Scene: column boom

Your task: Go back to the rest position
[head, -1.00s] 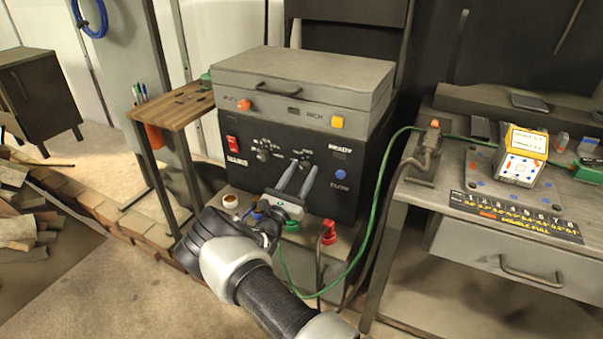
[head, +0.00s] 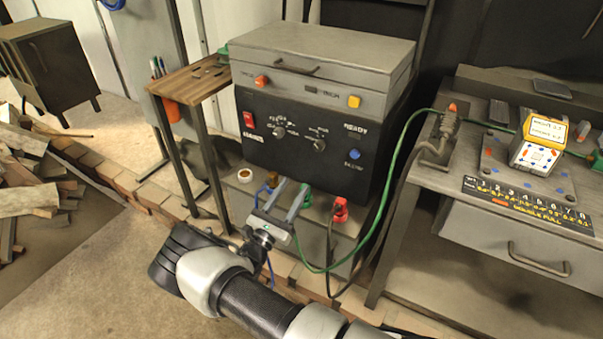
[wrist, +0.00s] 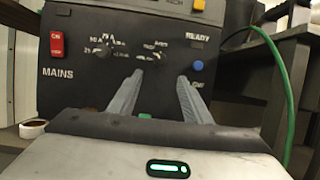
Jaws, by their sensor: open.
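My gripper (head: 289,199) is open, its two grey fingers apart with nothing between them. In the head view it is low in front of the black machine (head: 310,143), near the plugs along its lower front. In the wrist view both fingers (wrist: 162,95) point at the machine's front panel, with its red mains switch (wrist: 57,44), knobs and blue button (wrist: 197,66). No contact with the machine shows.
A green cable (head: 385,195) and a red plug (head: 340,209) are right of my gripper. A workbench (head: 440,185) stands at right and a small wooden table (head: 187,82) at left. Open floor (head: 110,275) is at front left. Wood pieces (head: 28,175) lie at far left.

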